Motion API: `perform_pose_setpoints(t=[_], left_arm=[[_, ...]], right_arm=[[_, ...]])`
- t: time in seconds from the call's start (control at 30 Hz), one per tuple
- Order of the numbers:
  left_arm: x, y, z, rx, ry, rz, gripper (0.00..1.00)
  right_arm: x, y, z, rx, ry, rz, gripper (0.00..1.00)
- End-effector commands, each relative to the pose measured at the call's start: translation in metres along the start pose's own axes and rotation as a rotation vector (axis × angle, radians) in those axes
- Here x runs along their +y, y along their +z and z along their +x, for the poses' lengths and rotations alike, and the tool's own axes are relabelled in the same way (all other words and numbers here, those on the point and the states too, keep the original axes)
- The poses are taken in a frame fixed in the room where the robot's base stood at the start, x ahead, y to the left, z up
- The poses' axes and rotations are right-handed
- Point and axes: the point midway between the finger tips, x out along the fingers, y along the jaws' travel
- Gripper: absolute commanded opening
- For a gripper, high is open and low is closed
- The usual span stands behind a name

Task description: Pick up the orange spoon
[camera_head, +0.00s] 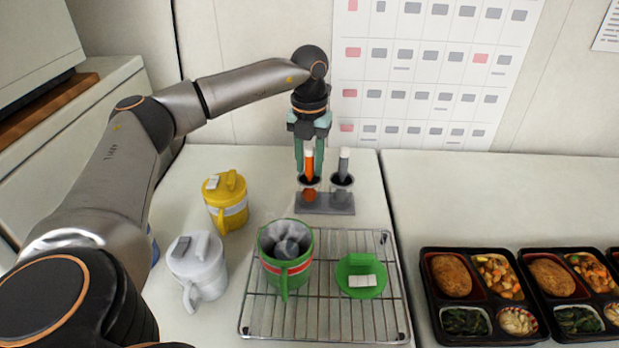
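The orange spoon (309,167) stands upright in the left cup of a small grey holder (324,208), with a white tip at its top and its lower end in the cup. A grey spoon (343,166) stands in the right cup of the same holder. My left gripper (309,170) points straight down over the orange spoon. Its two green fingers are apart, one on each side of the handle, with a gap visible at least on the left. My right gripper is not in view.
A wire rack (320,318) in front holds an open green mug (285,270) and a green lid (361,277). A yellow lidded mug (226,203) and a white lidded mug (198,269) stand at left. Filled bento trays (428,288) lie at right. A wall is close behind the holder.

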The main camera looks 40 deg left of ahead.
Motion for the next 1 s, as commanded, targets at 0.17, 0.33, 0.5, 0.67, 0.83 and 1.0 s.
perform_pose_setpoints(t=[0.17, 0.33, 0.5, 0.67, 0.83, 1.0], left_arm=[[0.0, 0.0, 0.0, 0.0, 0.0, 0.0, 0.16], [0.0, 0.0, 0.0, -0.001, 0.0, 0.0, 0.0], [0.0, 0.0, 0.0, -0.001, 0.0, 0.0, 0.0], [0.0, 0.0, -0.001, -0.001, 0.0, 0.0, 0.0], [-0.001, 0.0, -0.003, -0.002, -0.001, 0.0, 0.0], [-0.001, 0.001, -0.026, -0.004, -0.003, 0.0, 0.0]], right_arm=[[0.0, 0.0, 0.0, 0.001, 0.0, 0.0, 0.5], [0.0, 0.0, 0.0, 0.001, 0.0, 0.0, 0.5], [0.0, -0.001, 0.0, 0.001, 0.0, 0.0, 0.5], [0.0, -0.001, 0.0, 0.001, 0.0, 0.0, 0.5], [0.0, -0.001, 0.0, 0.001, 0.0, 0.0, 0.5], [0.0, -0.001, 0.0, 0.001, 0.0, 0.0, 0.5]])
